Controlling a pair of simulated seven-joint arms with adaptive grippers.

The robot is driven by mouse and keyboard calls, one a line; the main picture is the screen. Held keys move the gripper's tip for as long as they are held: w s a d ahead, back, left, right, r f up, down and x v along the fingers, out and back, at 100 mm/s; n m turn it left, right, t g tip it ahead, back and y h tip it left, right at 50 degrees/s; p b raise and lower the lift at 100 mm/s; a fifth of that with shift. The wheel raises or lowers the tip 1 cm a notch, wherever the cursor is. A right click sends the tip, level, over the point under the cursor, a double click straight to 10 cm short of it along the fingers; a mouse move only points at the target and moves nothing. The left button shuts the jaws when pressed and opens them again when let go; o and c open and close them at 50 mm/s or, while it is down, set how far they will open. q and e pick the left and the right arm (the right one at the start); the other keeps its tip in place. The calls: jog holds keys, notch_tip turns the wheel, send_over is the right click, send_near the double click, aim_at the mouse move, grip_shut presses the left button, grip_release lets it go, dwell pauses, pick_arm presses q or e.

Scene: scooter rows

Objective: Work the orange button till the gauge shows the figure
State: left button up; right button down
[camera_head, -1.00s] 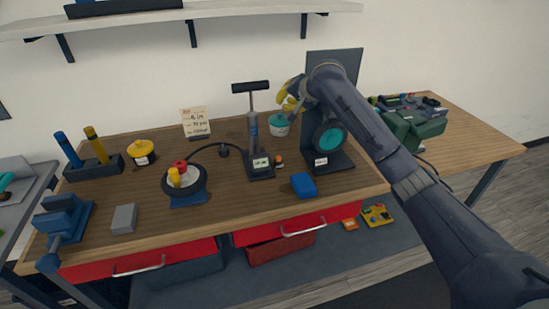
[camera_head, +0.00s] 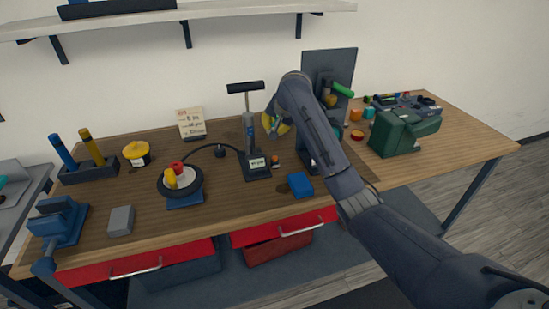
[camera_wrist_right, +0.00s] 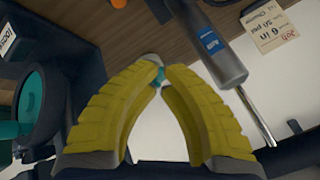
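A grey-blue pump (camera_head: 250,128) with a black T-handle stands upright on the bench. Its base carries a small pale gauge display (camera_head: 257,163), whose figure is too small to read. The orange button (camera_head: 275,159) is a small spot right of the display; an orange spot (camera_wrist_right: 119,3) shows at the wrist view's top edge. A note card (camera_head: 191,124) stands behind; in the wrist view (camera_wrist_right: 270,30) a 6 shows. My right gripper (camera_head: 275,124) is above the bench, right of the pump shaft. Its yellow fingers (camera_wrist_right: 162,68) nearly meet, with a teal bit between them that I cannot identify.
A hose runs from the pump to a wheel (camera_head: 181,184) at its left. A blue block (camera_head: 300,184) lies front right of the pump. A dark stand (camera_head: 331,70) is partly behind my arm. A green case (camera_head: 403,133) stands farther right.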

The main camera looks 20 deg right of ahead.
aim_at(275, 158)
jog(key=shift+f, duration=4.4)
jog(key=shift+f, duration=0.9)
dwell(2.7)
